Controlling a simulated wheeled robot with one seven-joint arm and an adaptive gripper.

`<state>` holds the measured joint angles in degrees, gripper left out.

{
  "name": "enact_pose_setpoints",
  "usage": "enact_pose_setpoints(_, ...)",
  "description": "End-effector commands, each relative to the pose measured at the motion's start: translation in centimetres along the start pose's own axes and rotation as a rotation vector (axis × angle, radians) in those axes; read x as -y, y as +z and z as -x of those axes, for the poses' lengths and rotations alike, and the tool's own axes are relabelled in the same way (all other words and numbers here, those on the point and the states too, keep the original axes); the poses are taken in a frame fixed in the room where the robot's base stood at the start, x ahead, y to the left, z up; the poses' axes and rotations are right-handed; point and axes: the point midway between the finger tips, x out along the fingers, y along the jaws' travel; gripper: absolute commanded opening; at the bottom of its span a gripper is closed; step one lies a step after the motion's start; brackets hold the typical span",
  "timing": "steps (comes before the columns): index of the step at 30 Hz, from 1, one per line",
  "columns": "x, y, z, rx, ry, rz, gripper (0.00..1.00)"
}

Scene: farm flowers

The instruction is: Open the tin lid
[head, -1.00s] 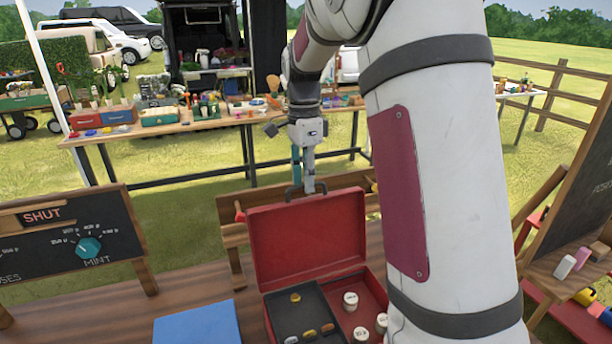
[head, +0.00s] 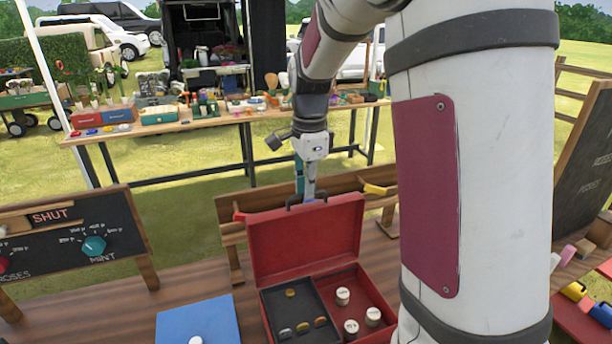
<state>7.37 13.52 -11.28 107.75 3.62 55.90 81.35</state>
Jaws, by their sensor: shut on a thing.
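The red tin (head: 378,288) stands on the wooden table with its lid (head: 305,238) raised, standing about upright and leaning back a little. Inside, a dark tray (head: 292,308) on the left holds several coin-like pieces. Several white round pots (head: 343,296) stand in the red part on the right. My gripper (head: 308,196) is at the dark handle (head: 293,201) on the lid's top edge and is shut on it. The fingertips are small and partly hidden behind the lid.
A blue pad (head: 200,318) with a white round thing (head: 195,341) lies left of the tin. A chalkboard sign reading SHUT (head: 75,240) stands at the left. A wooden rack (head: 232,225) is behind the lid. My arm hides the table's right part.

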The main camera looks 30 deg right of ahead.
Motion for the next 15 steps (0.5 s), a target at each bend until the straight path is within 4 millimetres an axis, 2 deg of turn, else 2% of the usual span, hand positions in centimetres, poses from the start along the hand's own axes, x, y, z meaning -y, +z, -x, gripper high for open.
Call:
enact_pose_setpoints(3, -0.79, -0.03, 0.16, 0.0, 0.001, 0.0, 0.0)
enact_pose_setpoints(12, -0.77, -0.02, -0.02, 0.0, 0.003, -0.001, 0.0)
enact_pose_setpoints(13, -0.77, -0.02, -0.03, 0.0, 0.003, -0.001, 0.15)
enact_pose_setpoints(15, -0.77, -0.02, -0.03, 0.0, 0.003, -0.001, 0.28)
